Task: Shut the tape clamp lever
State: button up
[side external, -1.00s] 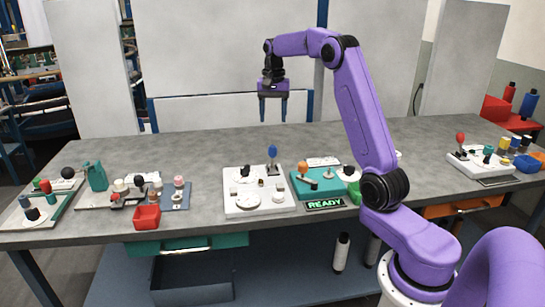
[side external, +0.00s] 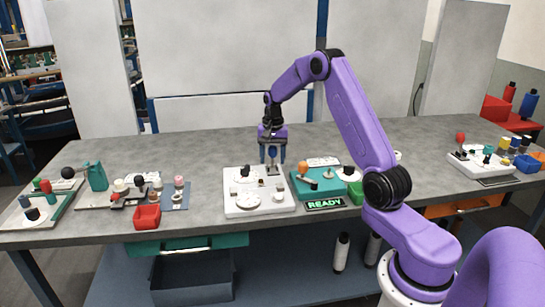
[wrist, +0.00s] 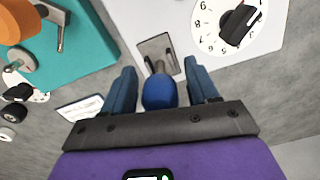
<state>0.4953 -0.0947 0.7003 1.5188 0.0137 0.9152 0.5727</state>
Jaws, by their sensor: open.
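The tape clamp lever is probably the blue-knobbed lever (wrist: 158,90) on the white panel (side external: 240,210). In the wrist view its blue knob is between my two blue fingers, with its metal stem and slotted metal plate (wrist: 157,50) beyond. My gripper (side external: 272,160) is open and points down over the back right of the white panel. In the side view the fingers hide the knob. The wrist view shows gaps between the knob and both fingers (wrist: 160,85). The lever's exact tilt is hard to tell.
A teal panel (side external: 325,188) with an orange knob (side external: 303,167) stands right beside the white one. A numbered dial (wrist: 235,20) is on the white panel. A READY sign (side external: 325,204) and a red bin (side external: 147,216) are near the front. The table behind is clear.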

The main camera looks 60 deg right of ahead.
grip_shut()
jog(key=shift+s+a+f+t+h, duration=0.15)
jog(key=shift+s+a+t+h, duration=0.15)
jog(key=shift+t+h, duration=0.45)
jog(key=shift+s+a+f+t+h, duration=0.2)
jog(key=shift+s+t+h, duration=0.2)
jog(key=shift+t+h, duration=0.3)
grip_release()
jog(key=shift+a, duration=0.15)
jog(key=v, duration=1.7)
jog(key=shift+s+r, duration=0.2)
